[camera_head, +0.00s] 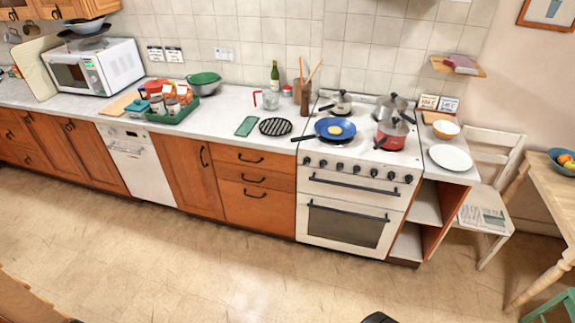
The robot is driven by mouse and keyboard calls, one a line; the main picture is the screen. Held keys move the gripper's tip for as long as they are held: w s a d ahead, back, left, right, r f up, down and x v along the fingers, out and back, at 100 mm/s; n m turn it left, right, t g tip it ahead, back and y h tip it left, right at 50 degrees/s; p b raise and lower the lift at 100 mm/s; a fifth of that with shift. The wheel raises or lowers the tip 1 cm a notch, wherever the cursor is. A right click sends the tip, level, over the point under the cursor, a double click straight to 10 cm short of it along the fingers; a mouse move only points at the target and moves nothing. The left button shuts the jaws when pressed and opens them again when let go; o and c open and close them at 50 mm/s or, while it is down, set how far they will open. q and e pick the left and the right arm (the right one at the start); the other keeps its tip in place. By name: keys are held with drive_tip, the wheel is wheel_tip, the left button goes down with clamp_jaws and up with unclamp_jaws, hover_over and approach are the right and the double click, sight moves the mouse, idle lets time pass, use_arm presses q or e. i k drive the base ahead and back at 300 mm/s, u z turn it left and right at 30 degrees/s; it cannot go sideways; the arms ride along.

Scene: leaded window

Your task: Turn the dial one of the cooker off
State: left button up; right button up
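The white cooker (345,202) stands right of the wooden drawers, with its oven door shut. A row of several dark dials (356,170) runs along its front panel, below the hob. The dials are small, and I cannot read their labels or settings or tell which is dial one. On the hob are a blue frying pan (335,129) with something yellow in it, a red pot (391,134), a grey lidded pot (393,107) and a smaller pan (340,103). Neither gripper can be made out in the head view.
A long handle bar (354,186) crosses the cooker front below the dials. The floor (230,255) before the cooker is open. A white chair (488,200) and a wooden table (548,195) stand at right. A small dark shape (378,318) at the bottom edge is unclear.

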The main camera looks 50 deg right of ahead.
sight(307, 161)
drive_tip(key=u, duration=0.1)
drive_tip(key=i, duration=1.55)
drive_tip(key=z, duration=0.8)
